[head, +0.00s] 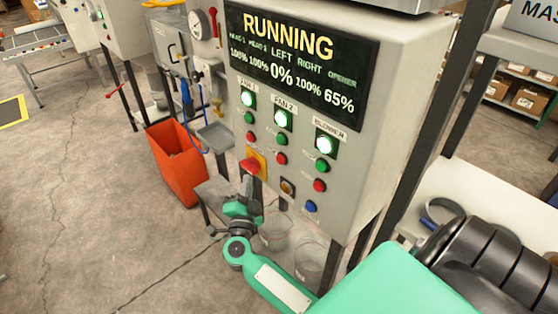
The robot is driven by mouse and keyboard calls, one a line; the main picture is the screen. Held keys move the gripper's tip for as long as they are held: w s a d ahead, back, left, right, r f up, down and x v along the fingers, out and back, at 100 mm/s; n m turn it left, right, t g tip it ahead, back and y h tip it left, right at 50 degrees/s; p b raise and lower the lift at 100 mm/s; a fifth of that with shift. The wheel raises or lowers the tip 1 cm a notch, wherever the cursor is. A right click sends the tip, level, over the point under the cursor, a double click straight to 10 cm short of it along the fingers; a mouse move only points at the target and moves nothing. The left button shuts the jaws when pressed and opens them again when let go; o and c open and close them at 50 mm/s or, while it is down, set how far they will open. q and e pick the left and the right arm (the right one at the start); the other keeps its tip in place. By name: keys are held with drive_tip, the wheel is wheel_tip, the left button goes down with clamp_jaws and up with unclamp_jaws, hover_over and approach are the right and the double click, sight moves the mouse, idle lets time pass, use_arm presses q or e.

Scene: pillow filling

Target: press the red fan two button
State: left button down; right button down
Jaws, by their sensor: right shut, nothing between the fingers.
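The red fan two button (281,158) is on the grey control panel (375,100), under the FAN 2 label. A green button (281,139) and a lit green lamp (282,119) sit above it in the same column. My right gripper (247,183) is shut and empty. It points up in front of the panel's lower left part, just below the red knob on a yellow plate, and appears lower and left of the red fan two button. I cannot tell whether it touches the panel. My left gripper is not in view.
The display (300,62) reads RUNNING. The FAN 1 lamp (249,100) and BLOWER lamp (325,145) are lit. The red knob (250,166) is close to my gripper. A blue button (310,206) sits lower right. An orange bin (178,170) stands left; a white table (480,190) is right.

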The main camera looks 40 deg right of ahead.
sight(281, 159)
drive_tip(key=shift+d, duration=0.1)
drive_tip(key=d, duration=0.8)
drive_tip(key=shift+w+d, duration=0.3)
drive_tip(key=shift+w, duration=0.05)
idle(1.8)
drive_tip(key=shift+d, duration=0.4)
